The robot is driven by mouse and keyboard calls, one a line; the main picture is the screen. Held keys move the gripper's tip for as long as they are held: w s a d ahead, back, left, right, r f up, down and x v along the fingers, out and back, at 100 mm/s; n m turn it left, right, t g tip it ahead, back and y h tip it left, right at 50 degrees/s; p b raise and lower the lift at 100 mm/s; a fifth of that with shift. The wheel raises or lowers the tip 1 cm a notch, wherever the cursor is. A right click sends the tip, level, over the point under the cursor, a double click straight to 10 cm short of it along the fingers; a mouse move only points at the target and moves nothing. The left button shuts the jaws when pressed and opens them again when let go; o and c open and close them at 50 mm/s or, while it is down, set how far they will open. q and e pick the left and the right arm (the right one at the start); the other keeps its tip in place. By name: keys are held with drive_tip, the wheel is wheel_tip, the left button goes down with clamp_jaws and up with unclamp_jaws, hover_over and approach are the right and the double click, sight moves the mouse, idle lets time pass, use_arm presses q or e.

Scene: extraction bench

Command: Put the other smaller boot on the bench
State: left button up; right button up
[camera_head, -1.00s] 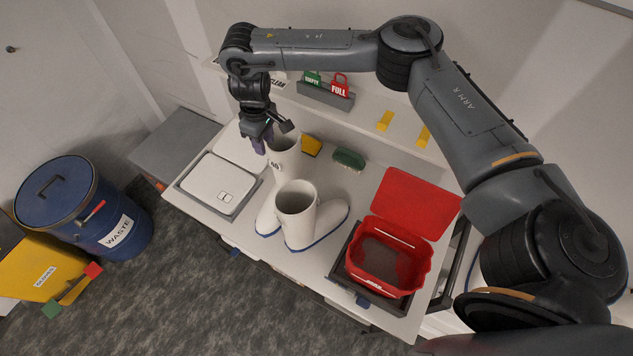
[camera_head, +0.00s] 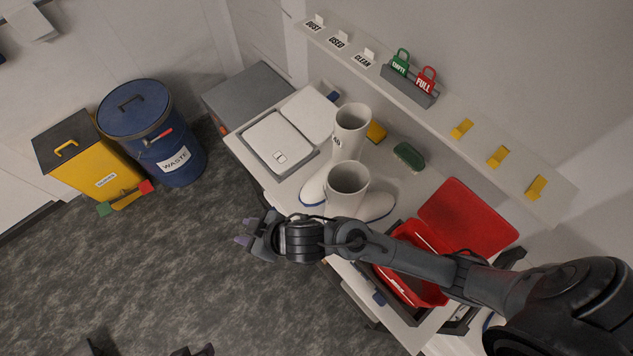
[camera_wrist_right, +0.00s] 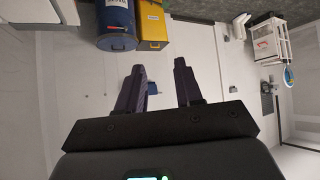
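Two white boots with blue soles stand upright, close together on the bench (camera_head: 305,157). The rear boot (camera_head: 351,118) has a dark mark on its shaft. The front boot (camera_head: 347,178) partly covers it, and toes show to the left and right. My right arm crosses in front of the front boot and hides its lower part. My right gripper (camera_head: 245,233) is over the floor, left of the boots and beyond the bench's front edge. In the right wrist view its fingers (camera_wrist_right: 160,82) are apart with nothing between them. My left gripper is not recognisable in view.
A red open box (camera_head: 415,236) stands at the right, partly behind my arm. A green brush (camera_head: 408,156) lies behind. A blue waste drum (camera_head: 165,150) and yellow bin (camera_head: 85,160) stand on the floor, left.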

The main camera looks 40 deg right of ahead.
drive_tip(key=s+d+f+m+g+h, duration=0.2)
drive_tip(key=s+d, duration=0.6)
drive_tip(key=d, duration=0.2)
drive_tip(key=s+d+f+m+g+h, duration=0.2)
drive_tip(key=s+d+f+m+h, duration=0.1)
drive_tip(key=s+d, duration=0.4)
drive_tip(key=d, duration=0.3)
drive_tip(key=shift+s+d+f+g, duration=0.2)
drive_tip(key=shift+s+d+g, duration=0.1)
drive_tip(key=shift+s+d, duration=0.05)
